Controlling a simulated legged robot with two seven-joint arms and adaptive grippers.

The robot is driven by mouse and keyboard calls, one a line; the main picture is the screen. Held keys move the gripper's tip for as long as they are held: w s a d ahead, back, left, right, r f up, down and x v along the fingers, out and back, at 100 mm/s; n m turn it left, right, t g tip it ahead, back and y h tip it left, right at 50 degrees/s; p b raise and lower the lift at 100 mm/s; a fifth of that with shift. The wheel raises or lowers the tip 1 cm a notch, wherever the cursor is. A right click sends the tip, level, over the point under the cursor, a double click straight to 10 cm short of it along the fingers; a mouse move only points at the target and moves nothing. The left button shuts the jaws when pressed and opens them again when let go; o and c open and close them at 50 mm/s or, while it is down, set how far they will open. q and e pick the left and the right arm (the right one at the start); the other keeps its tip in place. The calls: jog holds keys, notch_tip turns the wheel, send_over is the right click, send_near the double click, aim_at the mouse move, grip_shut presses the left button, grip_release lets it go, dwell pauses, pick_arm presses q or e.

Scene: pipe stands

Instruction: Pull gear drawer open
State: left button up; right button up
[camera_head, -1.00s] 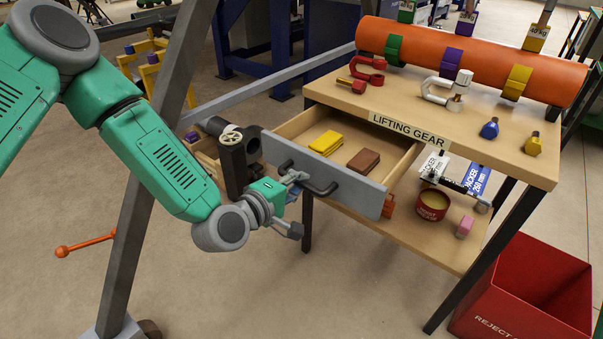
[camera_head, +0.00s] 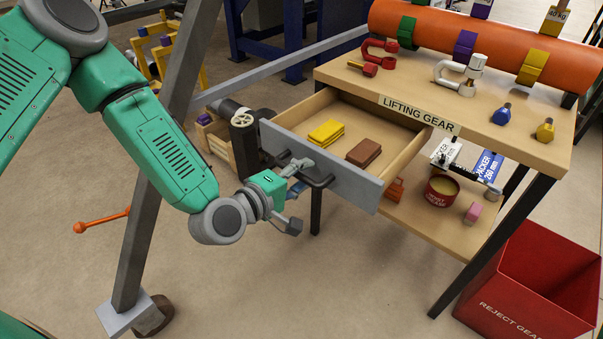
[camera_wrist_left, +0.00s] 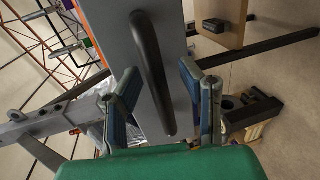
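The gear drawer (camera_head: 345,176) has a grey front with a dark bar handle and stands open under the bench top marked LIFTING GEAR. A yellow block (camera_head: 326,132) and a brown block (camera_head: 364,152) lie inside it. My left gripper (camera_head: 291,198) is at the handle, with its fingers spread. In the left wrist view the dark handle (camera_wrist_left: 152,70) passes between the two spread fingers (camera_wrist_left: 163,108), beside the drawer front (camera_wrist_left: 122,60); whether a finger touches it I cannot tell. My right gripper is not in view.
The bench top (camera_head: 400,88) carries shackles, eye bolts and an orange pipe (camera_head: 490,40). A red tin (camera_head: 441,190) stands on the lower shelf. A red reject bin (camera_head: 535,285) is at the lower right. A grey slanted post (camera_head: 150,200) stands left. Floor before the drawer is clear.

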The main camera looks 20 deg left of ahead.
pick_arm(q)
jog(key=shift+a, duration=0.15)
jog(key=shift+s+a, duration=0.15)
jog(key=shift+s, duration=0.1)
jog(key=v, duration=0.6)
jog(key=shift+s, duration=0.4)
jog(key=shift+r, duration=0.1)
jog(key=s+d+f+m+g+p, duration=0.2)
jog(key=s+f+m+g+p, duration=0.1)
jog(key=s+f+m+g, duration=0.25)
jog(key=s+a+f+m+g+y+p, duration=0.2)
jog(key=s+a+f+m+g, duration=0.1)
jog(key=s, duration=0.5)
jog(key=s+a+f+m+g+y+p, duration=0.3)
jog(key=s+a+f+m+g, duration=0.1)
jog(key=s, duration=0.5)
jog(key=shift+s+a+m+g+y, duration=0.3)
jog(key=shift+a+m+g, duration=0.45)
jog(key=shift+a+m, duration=0.4)
